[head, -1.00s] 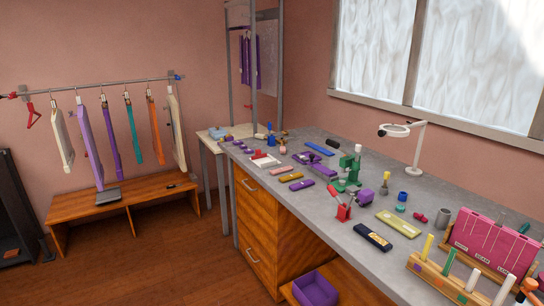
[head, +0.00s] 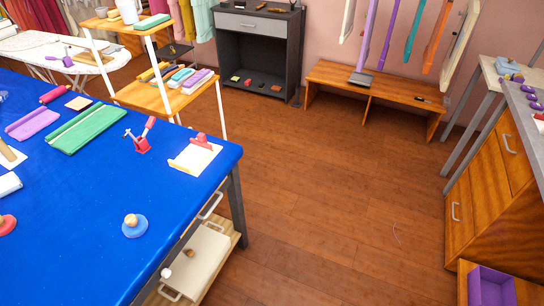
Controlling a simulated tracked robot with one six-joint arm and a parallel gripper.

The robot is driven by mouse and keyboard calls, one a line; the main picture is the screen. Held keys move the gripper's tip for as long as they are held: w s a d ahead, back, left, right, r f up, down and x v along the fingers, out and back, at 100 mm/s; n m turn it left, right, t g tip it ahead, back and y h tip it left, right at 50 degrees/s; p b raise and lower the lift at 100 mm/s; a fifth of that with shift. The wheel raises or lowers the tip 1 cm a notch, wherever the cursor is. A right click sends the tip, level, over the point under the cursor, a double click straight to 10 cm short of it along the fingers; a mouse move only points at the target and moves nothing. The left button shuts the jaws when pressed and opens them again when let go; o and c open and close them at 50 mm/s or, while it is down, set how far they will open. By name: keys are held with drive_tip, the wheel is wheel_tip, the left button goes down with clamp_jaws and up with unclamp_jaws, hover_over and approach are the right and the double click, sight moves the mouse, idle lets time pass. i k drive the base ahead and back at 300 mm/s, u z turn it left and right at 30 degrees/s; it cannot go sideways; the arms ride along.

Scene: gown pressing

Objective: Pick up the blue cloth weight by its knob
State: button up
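A light blue round weight (head: 135,229) with a pale wooden knob (head: 131,219) sits upright on the blue-topped table (head: 70,262), near its front right edge. Nothing touches the blue weight. My gripper is not in the head view, so its state does not show.
A red clamp tool (head: 142,144), a clipboard (head: 194,156) and a green folded cloth (head: 88,129) lie farther back on the blue table. Wooden floor (head: 335,220) is clear to its right. A wooden drawer unit (head: 490,175) stands at far right.

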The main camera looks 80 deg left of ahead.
sight(134, 226)
drive_tip(key=u, duration=1.75)
drive_tip(key=i, duration=1.2)
drive_tip(key=u, duration=1.5)
